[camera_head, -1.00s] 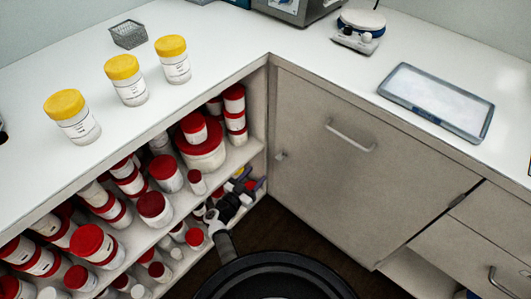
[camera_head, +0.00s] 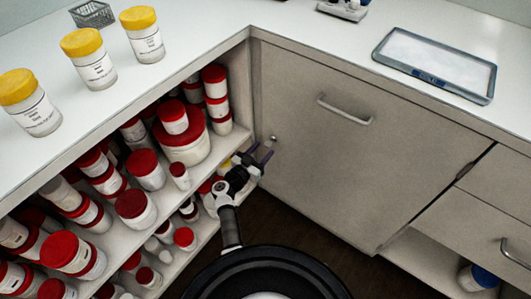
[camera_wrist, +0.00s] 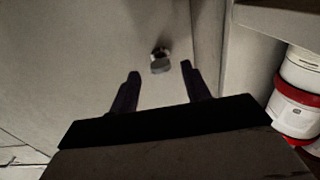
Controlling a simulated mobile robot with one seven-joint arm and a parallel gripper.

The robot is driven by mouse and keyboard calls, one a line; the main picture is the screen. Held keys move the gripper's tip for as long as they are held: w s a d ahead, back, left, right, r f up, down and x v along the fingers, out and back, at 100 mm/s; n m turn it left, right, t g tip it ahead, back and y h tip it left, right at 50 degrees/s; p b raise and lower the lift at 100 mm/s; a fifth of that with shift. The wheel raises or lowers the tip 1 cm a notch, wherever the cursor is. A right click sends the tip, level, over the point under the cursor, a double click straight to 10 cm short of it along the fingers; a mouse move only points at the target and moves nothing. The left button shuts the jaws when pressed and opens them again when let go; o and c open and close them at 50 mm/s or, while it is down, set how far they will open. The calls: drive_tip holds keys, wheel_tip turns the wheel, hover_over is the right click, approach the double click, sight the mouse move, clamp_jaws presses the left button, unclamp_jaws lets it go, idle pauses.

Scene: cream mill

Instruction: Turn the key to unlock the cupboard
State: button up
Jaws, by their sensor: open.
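The cupboard door (camera_head: 350,150) is a closed grey-beige panel with a metal bar handle (camera_head: 344,112) near its top. The small metal key (camera_head: 273,139) sits in the lock at the door's left edge. In the wrist view the key (camera_wrist: 160,62) shows just beyond and between my fingertips, with no contact that I can see. My gripper (camera_head: 260,155) is open and empty, just below and left of the key in the head view. Its two dark fingers also show in the wrist view (camera_wrist: 160,82). How far the key is turned cannot be told.
Open shelves packed with red-lidded jars (camera_head: 131,204) stand to the left, close to my arm. White jars with yellow lids (camera_head: 89,58) and a blue-framed tray (camera_head: 437,62) stand on the counter. A drawer (camera_head: 480,220) is at right.

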drive_tip(key=shift+b+x, duration=0.8)
drive_tip(key=shift+x, duration=0.6)
drive_tip(key=c, duration=1)
